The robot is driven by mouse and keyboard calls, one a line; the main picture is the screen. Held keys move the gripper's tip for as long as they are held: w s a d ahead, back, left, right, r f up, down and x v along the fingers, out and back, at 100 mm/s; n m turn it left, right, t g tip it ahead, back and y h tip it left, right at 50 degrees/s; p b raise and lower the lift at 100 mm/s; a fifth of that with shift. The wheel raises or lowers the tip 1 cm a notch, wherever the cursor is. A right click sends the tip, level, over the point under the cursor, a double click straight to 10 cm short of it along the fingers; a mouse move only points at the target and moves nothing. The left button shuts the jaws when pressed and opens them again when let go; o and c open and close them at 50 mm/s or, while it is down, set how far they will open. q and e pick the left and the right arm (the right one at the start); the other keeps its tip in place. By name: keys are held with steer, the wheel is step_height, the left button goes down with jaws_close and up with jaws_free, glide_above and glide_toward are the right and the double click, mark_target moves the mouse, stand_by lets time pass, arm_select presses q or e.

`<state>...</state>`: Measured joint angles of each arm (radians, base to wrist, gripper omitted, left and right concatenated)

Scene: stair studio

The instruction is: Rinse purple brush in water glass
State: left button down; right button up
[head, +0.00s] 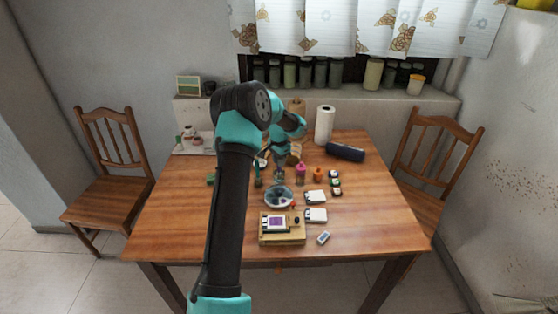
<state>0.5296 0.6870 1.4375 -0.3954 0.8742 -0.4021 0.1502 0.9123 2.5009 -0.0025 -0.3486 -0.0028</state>
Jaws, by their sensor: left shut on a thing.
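My left gripper (281,163) is small and partly hidden by its own arm, over the middle of the wooden table. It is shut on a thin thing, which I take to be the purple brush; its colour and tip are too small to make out. A small clear glass (279,175), which looks like the water glass, stands just below the gripper. I cannot tell whether the brush is inside it or above it. My right gripper is not in view.
A round dish (279,197) lies in front of the glass. A pink bottle (300,174) and an orange jar (318,174) stand to the right. A wooden box (282,238) is at the front. A paper roll (324,126) and dark blue roll (345,152) are at the back.

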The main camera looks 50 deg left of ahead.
arm_select(q)
steer(key=shift+s+d, duration=0.1)
steer(key=shift+w, duration=0.2)
stand_by(0.4)
steer(key=shift+w+a, duration=0.2)
steer(key=shift+a, duration=0.2)
steer(key=shift+d, duration=0.1)
steer(key=shift+d, duration=0.3)
steer(key=shift+s+a, duration=0.1)
steer(key=shift+a, duration=0.05)
stand_by(0.5)
steer(key=shift+s+a, duration=0.25)
steer(key=shift+s, duration=0.1)
